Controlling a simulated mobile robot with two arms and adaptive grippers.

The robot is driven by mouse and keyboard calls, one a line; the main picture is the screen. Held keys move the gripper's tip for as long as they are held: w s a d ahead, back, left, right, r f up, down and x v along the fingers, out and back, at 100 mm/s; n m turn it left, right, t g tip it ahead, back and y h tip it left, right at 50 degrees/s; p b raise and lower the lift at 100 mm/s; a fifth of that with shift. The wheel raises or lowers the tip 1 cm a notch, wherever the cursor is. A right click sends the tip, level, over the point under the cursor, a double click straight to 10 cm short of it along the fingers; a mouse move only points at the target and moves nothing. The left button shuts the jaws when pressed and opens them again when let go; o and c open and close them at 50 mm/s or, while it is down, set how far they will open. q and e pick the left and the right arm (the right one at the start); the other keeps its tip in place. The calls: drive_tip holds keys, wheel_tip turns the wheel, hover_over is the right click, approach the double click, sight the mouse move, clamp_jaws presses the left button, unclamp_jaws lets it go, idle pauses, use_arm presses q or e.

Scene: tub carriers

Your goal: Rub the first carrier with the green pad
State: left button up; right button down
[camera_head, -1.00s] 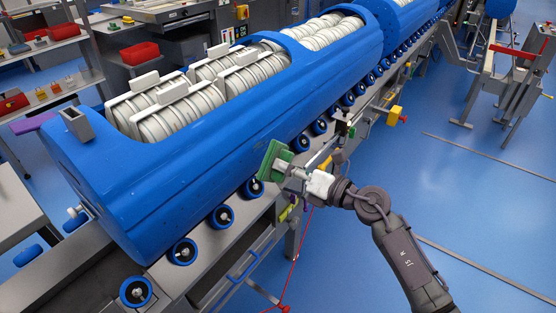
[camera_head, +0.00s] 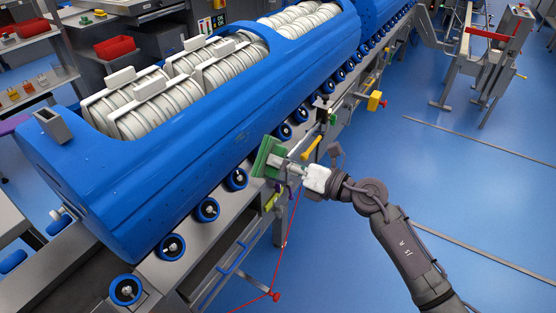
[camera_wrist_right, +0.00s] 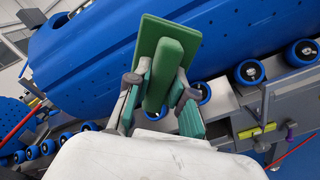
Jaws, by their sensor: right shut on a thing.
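The first carrier (camera_head: 160,168) is a long blue tub with an open top, lying on the roller conveyor in the head view. Its blue side also fills the upper part of the right wrist view (camera_wrist_right: 95,45). The green pad (camera_head: 266,156) is a flat plate with a thick grip block, seen from behind in the right wrist view (camera_wrist_right: 172,62). My right gripper (camera_head: 290,168) is shut on the pad's block. The pad's face points toward the carrier's side; a gap seems to show between them in the head view. My left gripper is not in view.
White ribbed rolls (camera_head: 165,95) fill the carrier. Blue rollers (camera_head: 172,247) line the conveyor's near edge. A yellow box (camera_head: 375,100) sticks out from the conveyor's side. A red cord (camera_head: 285,240) hangs below.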

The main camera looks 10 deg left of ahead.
sight(260, 156)
drive_tip(key=shift+a, duration=0.1)
drive_tip(key=b+x, duration=0.1)
drive_tip(key=x, duration=0.1)
drive_tip(key=b+x, duration=0.1)
drive_tip(key=x, duration=0.2)
drive_tip(key=shift+w+a+f, duration=0.15)
drive_tip(key=shift+a+f, duration=0.05)
drive_tip(key=shift+a, duration=0.1)
drive_tip(key=shift+w+a, duration=0.25)
drive_tip(key=shift+a, duration=0.45)
drive_tip(key=shift+b+x, duration=0.6)
drive_tip(key=shift+x, duration=0.3)
drive_tip(key=shift+w, duration=0.1)
